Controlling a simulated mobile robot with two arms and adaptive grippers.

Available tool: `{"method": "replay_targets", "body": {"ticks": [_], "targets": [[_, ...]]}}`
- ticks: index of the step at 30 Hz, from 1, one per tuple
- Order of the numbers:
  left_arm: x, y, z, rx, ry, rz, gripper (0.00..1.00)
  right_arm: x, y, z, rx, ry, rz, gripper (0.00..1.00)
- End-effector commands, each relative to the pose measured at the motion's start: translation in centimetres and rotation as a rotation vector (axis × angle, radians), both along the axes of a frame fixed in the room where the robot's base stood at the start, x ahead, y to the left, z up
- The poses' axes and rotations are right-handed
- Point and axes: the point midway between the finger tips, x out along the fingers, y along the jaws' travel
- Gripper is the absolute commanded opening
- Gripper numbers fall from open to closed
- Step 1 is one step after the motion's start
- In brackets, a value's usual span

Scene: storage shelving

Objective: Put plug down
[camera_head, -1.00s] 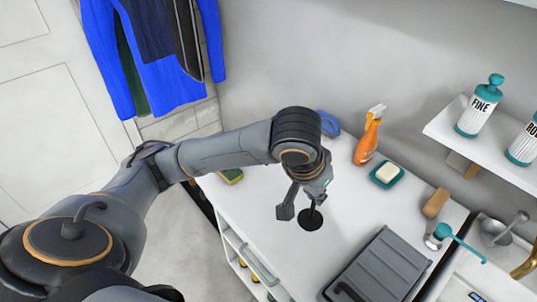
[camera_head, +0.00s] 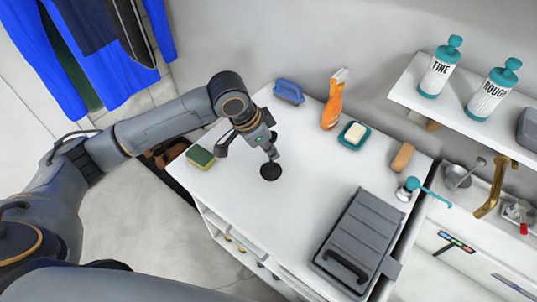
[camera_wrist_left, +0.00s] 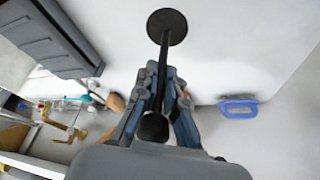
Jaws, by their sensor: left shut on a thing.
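The plug shows as a black round disc (camera_head: 270,172) with a thin stem, over the white counter top. My left gripper (camera_head: 270,150) is just above the disc and shut on its stem. In the left wrist view the disc (camera_wrist_left: 167,26) is beyond the fingertips, and the dark stem runs back between the fingers of my left gripper (camera_wrist_left: 162,80) to a round knob (camera_wrist_left: 152,128). I cannot tell whether the disc touches the counter (camera_head: 240,205). My right gripper is not in view.
A grey case (camera_head: 362,235) lies on the counter at the right. A sponge (camera_head: 200,157), blue brush (camera_head: 289,91), orange spray bottle (camera_head: 332,100), soap dish (camera_head: 354,135) and brown block (camera_head: 402,157) stand around. A shelf with bottles (camera_head: 440,67) is at upper right. The counter between is clear.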

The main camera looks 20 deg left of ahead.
Motion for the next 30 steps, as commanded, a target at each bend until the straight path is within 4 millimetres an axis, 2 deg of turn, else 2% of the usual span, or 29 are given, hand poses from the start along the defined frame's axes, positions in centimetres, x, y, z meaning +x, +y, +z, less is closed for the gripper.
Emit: {"method": "replay_targets", "body": {"ticks": [8,15,26,27,30], "targets": [[1.5,1.0,-2.1,0.000,0.002,0.003,0.00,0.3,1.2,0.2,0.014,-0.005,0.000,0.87],[1.4,0.9,-5.0,-0.001,0.000,0.000,0.00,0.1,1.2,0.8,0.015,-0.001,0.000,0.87],[1.4,0.9,-5.3,-0.001,0.000,0.000,0.00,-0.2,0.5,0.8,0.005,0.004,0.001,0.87],[1.4,0.9,-5.4,0.000,0.000,0.000,0.15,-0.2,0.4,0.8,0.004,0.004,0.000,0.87],[1.4,0.9,-5.4,0.000,0.000,0.000,0.32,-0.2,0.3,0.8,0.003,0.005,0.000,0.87]]}}
